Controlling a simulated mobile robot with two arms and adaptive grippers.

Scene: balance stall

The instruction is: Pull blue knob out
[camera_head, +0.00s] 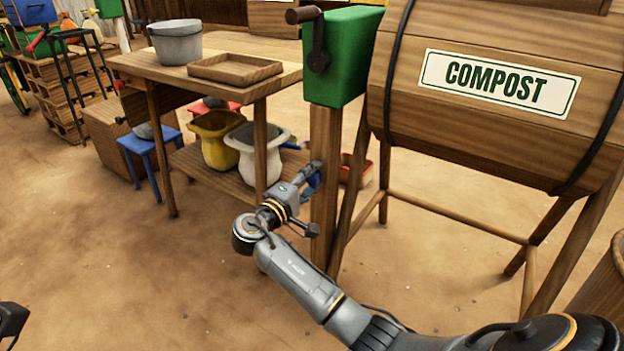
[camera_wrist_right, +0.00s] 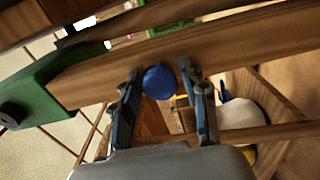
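The blue knob (camera_wrist_right: 160,82) is round and sits against the wooden post (camera_wrist_right: 230,45) in the right wrist view. My right gripper (camera_wrist_right: 161,77) is open, with one finger on each side of the knob and small gaps showing. In the head view my right gripper (camera_head: 312,180) is at the side of the upright wooden post (camera_head: 325,140), below the green box. The knob is hard to make out there, close to the blue fingers. A dark part of my left gripper (camera_head: 12,320) shows at the lower left edge; its fingers cannot be judged.
The green box (camera_head: 340,60) with a dark crank tops the post. The wooden compost barrel (camera_head: 460,120) on its legs stands right of it. A table (camera_head: 140,66) with a grey tub (camera_head: 176,42) and a wooden tray (camera_head: 236,69) stands behind. The ground at lower left is clear.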

